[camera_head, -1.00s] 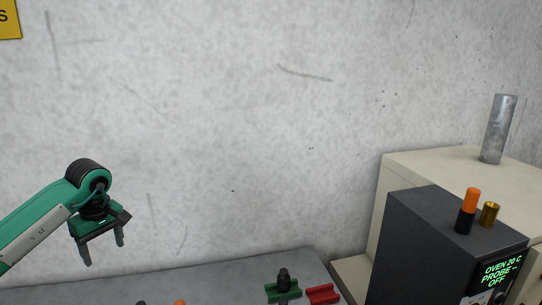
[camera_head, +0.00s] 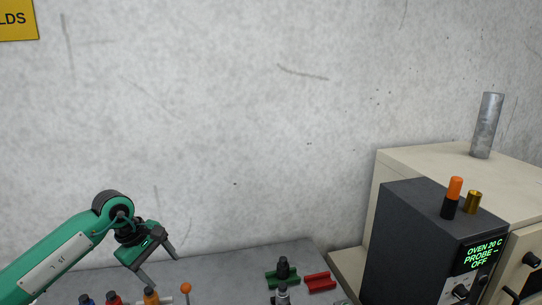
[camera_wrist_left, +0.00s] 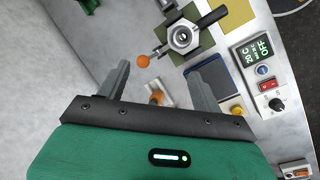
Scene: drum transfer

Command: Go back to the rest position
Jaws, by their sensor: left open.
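My left gripper (camera_head: 160,264) comes in from the left in the head view, above the back of the grey table. Its two fingers are apart with nothing between them. In the left wrist view the open fingers (camera_wrist_left: 160,88) show above the table, with an orange ball-topped piece (camera_wrist_left: 143,61) seen beyond the gap. My right gripper is not in view.
A dark oven unit (camera_head: 420,235) with a lit display stands at the right beside a beige cabinet (camera_head: 425,157) bearing a metal cylinder (camera_head: 486,125). Green (camera_head: 283,279) and red (camera_head: 320,283) holders sit on the table (camera_head: 225,262). Several coloured-cap items line the front edge.

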